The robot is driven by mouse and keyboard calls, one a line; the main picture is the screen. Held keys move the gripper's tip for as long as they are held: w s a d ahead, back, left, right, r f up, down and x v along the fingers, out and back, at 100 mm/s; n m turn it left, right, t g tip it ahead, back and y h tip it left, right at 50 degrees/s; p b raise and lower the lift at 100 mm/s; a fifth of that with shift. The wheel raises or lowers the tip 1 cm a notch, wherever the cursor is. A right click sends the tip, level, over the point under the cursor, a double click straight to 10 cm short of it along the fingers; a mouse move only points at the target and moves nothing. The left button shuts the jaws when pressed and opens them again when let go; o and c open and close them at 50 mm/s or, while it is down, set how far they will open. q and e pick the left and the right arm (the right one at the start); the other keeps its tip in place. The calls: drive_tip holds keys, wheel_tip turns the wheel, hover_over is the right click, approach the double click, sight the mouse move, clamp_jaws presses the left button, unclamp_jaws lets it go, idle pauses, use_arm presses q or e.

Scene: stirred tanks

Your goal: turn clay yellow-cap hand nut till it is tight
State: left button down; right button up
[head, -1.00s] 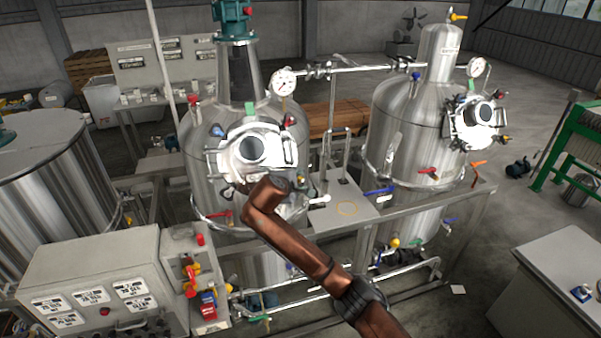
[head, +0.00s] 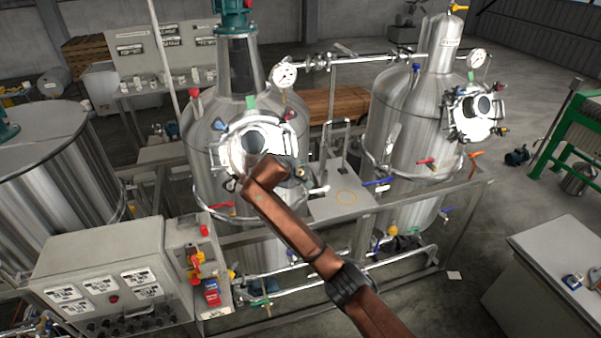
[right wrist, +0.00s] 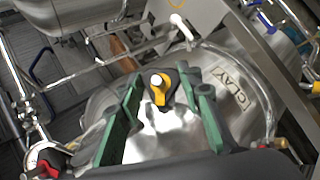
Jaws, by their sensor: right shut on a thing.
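The clay tank shows its CLAY plate (right wrist: 232,88) in the right wrist view. The yellow-cap hand nut (right wrist: 160,86) is between the green fingers of my right gripper (right wrist: 163,92), which is shut on it. In the head view my right gripper (head: 290,171) is at the lower right of the round manway cover (head: 250,143) on the left steel tank. There the arm and gripper hide the yellow nut. How tight the nut is cannot be seen. My left gripper is not in view.
Other coloured nuts, including a blue one (head: 218,124) and a red one (head: 289,115), surround the cover. A second steel tank (head: 400,120) stands to the right. A grey control box (head: 105,255) stands at the front left. Pipes and a metal frame run below the tanks.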

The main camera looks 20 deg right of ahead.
drive_tip(key=o, duration=1.2)
drive_tip(key=shift+c, duration=0.2)
drive_tip(key=shift+s, duration=0.1)
drive_tip(key=v, duration=1.2)
